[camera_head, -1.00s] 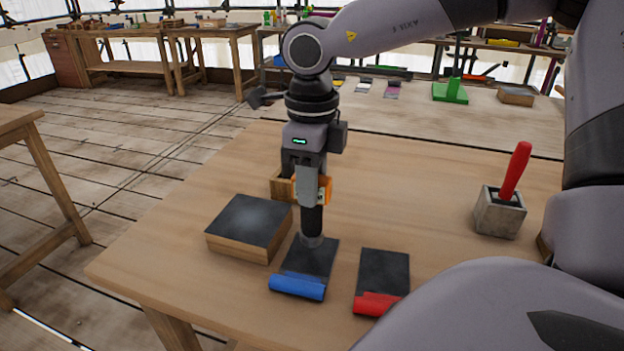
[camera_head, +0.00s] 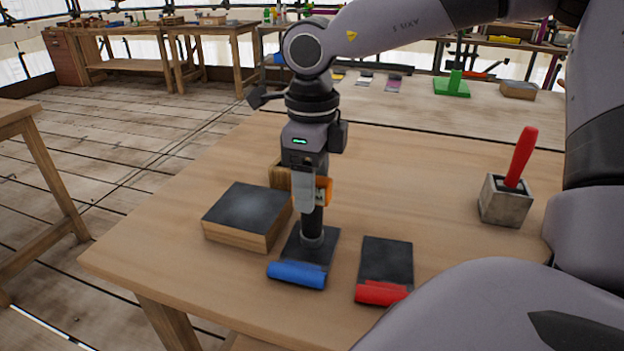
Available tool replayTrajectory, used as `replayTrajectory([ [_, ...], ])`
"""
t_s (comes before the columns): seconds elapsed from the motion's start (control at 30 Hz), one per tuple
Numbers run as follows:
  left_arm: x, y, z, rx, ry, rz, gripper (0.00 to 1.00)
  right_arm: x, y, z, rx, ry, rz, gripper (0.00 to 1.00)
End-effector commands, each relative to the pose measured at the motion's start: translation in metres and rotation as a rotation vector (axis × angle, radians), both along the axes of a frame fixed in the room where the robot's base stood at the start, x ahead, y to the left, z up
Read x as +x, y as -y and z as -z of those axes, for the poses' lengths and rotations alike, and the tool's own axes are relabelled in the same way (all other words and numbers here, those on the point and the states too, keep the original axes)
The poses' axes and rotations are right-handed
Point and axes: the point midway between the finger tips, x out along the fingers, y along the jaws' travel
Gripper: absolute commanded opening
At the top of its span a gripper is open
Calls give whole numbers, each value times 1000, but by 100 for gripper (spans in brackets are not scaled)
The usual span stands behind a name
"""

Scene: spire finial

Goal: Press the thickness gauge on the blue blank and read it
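The blue blank (camera_head: 297,275) is a dark plate with a blue rolled front edge, lying flat near the front of the table. My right gripper (camera_head: 312,190) points straight down above it and is shut on the thickness gauge (camera_head: 324,191), an orange body with a dark cylindrical foot. The gauge's foot stands upright on the dark part of the blue blank and appears to touch it. The gauge's display cannot be read from here. My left gripper is not in view.
A red-edged blank (camera_head: 385,270) lies just right of the blue one. A wooden block with a dark top (camera_head: 248,215) sits to the left. A grey holder (camera_head: 504,201) with a red handle (camera_head: 521,157) stands at the right. The table's middle is clear.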

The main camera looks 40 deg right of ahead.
Motion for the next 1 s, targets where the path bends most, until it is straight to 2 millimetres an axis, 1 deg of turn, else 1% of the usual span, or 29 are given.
replayTrajectory([
  [0.07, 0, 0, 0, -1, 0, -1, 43, 0, 0, 0, 0, -1, 0, 62],
  [0.17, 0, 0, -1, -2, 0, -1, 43, 0, 0, -6, 0, 1, 1, 62],
  [0.5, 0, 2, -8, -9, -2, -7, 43, 0, 0, -58, 0, 4, 2, 62],
  [0.6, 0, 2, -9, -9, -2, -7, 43, 0, -1, -67, 0, 1, 0, 62],
  [0.73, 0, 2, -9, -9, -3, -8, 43, -1, -1, -72, 0, 0, 0, 62],
  [1.0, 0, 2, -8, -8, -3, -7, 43, -1, -1, -72, 0, 0, 0, 62],
])
